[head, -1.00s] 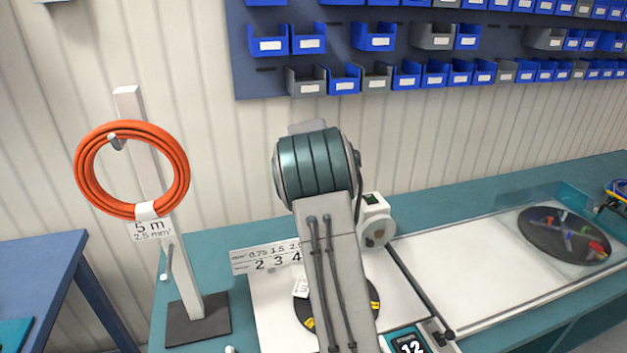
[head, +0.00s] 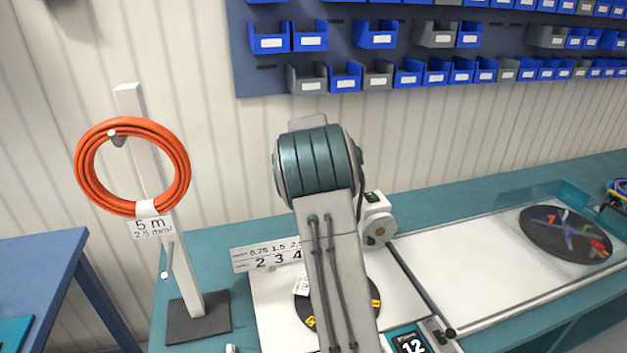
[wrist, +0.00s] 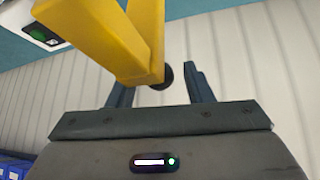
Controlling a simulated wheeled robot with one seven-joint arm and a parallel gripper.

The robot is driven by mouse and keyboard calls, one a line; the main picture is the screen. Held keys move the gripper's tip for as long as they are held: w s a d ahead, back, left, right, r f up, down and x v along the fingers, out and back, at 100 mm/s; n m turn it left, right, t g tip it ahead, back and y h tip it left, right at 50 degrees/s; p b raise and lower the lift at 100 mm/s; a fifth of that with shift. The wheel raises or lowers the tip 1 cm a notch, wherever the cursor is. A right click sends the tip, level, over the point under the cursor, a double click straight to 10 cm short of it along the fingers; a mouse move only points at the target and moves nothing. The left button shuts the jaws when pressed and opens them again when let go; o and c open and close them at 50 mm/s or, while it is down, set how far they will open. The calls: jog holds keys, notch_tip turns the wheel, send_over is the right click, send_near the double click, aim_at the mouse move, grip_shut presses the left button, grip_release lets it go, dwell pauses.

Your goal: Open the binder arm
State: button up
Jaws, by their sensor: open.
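A yellow arm (wrist: 145,40), which looks like the binder arm, fills the upper middle of the wrist view. It bends at a corner near my fingers. A dark round knob (wrist: 164,76) shows at its end. My gripper (wrist: 158,85) is open, with one blue-grey finger on each side of the yellow corner and knob. I cannot tell whether either finger touches them. In the head view my own arm hides the gripper and most of the black disc (head: 301,307); only small yellow patches show at the disc's edges.
A white machine with a green switch (head: 377,222) stands behind the disc. A post (head: 187,270) with an orange cable coil (head: 84,172) stands at left. A display reading 12 (head: 411,345) is in front. A white tray surface (head: 470,265) lies to the right.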

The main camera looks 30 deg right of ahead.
jog(key=b+v, duration=0.3)
jog(key=v, duration=0.9)
jog(key=shift+s+a+r, duration=0.2)
jog(key=shift+s+r, duration=0.05)
jog(key=shift+a, duration=0.1)
jog(key=s+a+f+n+g+y, duration=0.1)
jog(key=s+a+f, duration=0.1)
jog(key=s+a, duration=0.4)
jog(key=s+a+f+n+y, duration=0.1)
jog(key=s+a, duration=0.6)
jog(key=s, duration=1)
jog(key=s+a+f+n+g+y, duration=0.1)
jog(key=s+a+f, duration=0.3)
jog(key=s, duration=0.7)
jog(key=shift+s+a+f+n+g, duration=0.25)
jog(key=shift+a+f+n+g, duration=0.1)
jog(key=shift+a+n, duration=0.7)
jog(key=shift+s+a+f, duration=0.25)
jog(key=shift+s, duration=0.1)
jog(key=shift+c, duration=0.4)
